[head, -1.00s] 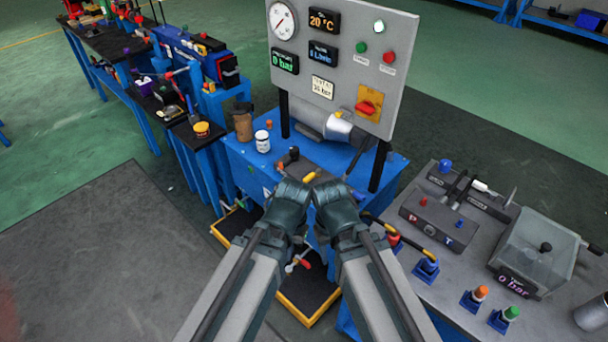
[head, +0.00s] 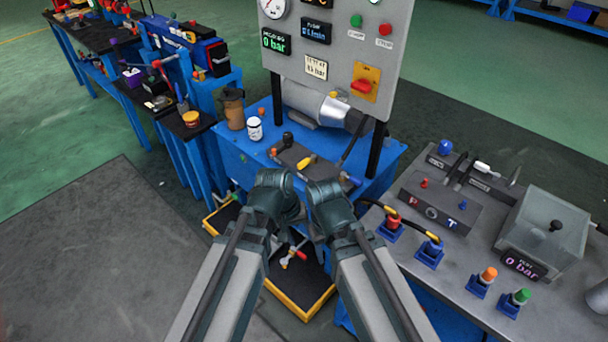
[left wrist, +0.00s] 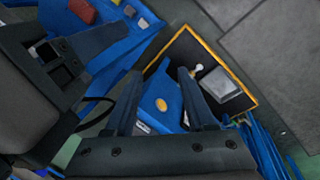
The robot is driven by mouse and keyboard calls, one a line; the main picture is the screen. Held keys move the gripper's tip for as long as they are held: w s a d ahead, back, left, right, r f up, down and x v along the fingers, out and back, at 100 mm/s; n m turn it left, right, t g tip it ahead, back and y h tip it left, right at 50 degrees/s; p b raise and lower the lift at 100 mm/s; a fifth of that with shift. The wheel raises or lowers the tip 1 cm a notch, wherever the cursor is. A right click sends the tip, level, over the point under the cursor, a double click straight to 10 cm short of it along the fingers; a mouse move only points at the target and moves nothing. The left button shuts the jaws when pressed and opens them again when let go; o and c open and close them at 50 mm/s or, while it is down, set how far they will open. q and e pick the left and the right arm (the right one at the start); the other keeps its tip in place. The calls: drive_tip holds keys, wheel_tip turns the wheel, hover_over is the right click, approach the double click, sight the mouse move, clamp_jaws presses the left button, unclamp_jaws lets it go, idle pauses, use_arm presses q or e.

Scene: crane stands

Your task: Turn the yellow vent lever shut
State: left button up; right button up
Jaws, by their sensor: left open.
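The yellow-handled lever (head: 306,162) lies on a dark valve block (head: 290,153) on the blue bench, between a black lever and a blue-tipped one. It points toward the upper right. My left arm's wrist stands just in front of the block, nearer to me; its fingers are hidden there. In the left wrist view my left gripper (left wrist: 160,72) is open and points down past the blue bench. A yellow round spot (left wrist: 161,104) shows between the fingers; I cannot tell whether it is the lever. My right arm's wrist stands beside the left one, its gripper hidden.
A white jar (head: 254,128) and a brown cup (head: 232,108) stand left of the block. A grey gauge panel (head: 335,70) rises behind it on black posts. A yellow-edged tray (head: 290,304) lies below. A grey table (head: 390,283) with fittings stands right.

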use_arm(q)
drive_tip(key=w+d+f+n+t+h+b, duration=0.2)
drive_tip(key=w+d+f+n+h+b, duration=0.15)
drive_tip(key=w+f+n+b, duration=0.35)
drive_tip(key=n+t+h+b, duration=0.6)
drive_tip(key=n+t+b, duration=0.5)
drive_tip(key=n+b, duration=0.9)
approach(298, 168)
drive_tip(key=shift+y, duration=0.25)
drive_tip(key=x, duration=1.2)
drive_tip(key=shift+w+d+r, duration=0.2)
drive_tip(key=shift+d+r, duration=0.1)
drive_tip(key=shift+d, duration=0.05)
use_arm(e)
wheel_tip(298, 168, down, 30)
use_arm(q)
clamp_jaws()
